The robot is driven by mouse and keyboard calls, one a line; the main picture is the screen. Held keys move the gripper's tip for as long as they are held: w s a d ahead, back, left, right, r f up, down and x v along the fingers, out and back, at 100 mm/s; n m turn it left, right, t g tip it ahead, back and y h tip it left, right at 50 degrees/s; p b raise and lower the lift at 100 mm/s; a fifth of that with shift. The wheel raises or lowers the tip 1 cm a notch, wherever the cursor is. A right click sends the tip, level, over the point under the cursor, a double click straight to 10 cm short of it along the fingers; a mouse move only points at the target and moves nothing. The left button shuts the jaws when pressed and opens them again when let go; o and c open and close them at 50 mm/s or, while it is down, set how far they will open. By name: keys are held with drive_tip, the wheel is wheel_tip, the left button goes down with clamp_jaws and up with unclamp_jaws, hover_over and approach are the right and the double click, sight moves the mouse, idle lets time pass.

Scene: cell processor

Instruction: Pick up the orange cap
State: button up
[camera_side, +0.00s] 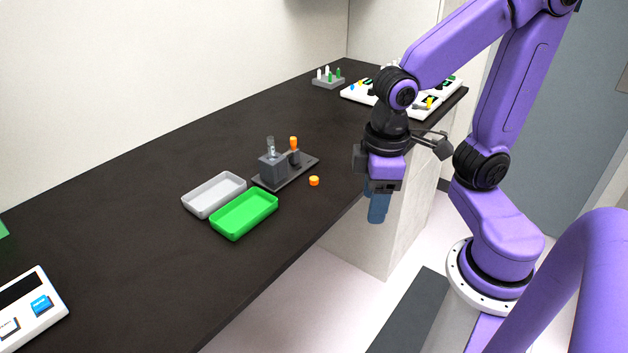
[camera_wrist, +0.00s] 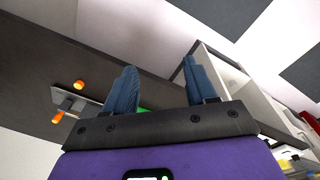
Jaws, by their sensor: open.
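The orange cap (camera_side: 314,181) lies on the dark bench, to the right of the dark fixture and near the bench's front edge. It also shows in the wrist view (camera_wrist: 78,85), left of my fingers. My gripper (camera_side: 377,207) hangs fingers-down off the front edge of the bench, to the right of the cap and apart from it. In the wrist view my gripper's two blue fingers (camera_wrist: 158,88) are spread with nothing between them. A second orange-topped piece (camera_side: 293,143) stands upright on the fixture; its orange part also shows in the wrist view (camera_wrist: 58,117).
The dark fixture (camera_side: 300,174) holds a grey block with a clear vial. A green tray (camera_side: 244,214) and a grey tray (camera_side: 213,194) sit left of it. A rack (camera_side: 328,82) and white devices (camera_side: 353,92) stand at the back. The bench around the cap's front side is clear.

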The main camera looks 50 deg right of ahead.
drive_tip(key=w+d+r+m+h, duration=0.1)
drive_tip(key=w+m+h, duration=0.1)
drive_tip(key=w+m, duration=1.05)
drive_tip(key=m+h, duration=0.2)
drive_tip(key=m, duration=0.9)
approach(313, 179)
drive_tip(key=shift+s+d+f, duration=0.15)
drive_tip(key=shift+d+f, duration=0.15)
drive_tip(key=shift+f, duration=0.3)
drive_tip(key=shift+s+d+f, duration=0.1)
drive_tip(key=shift+d+f, duration=0.2)
drive_tip(key=shift+f, duration=0.25)
drive_tip(key=shift+w+x, duration=0.15)
drive_tip(key=shift+x, duration=1.2)
drive_tip(key=shift+w+x, duration=0.1)
drive_tip(key=shift+x, duration=1.25)
drive_tip(key=shift+a, duration=0.1)
clamp_jaws()
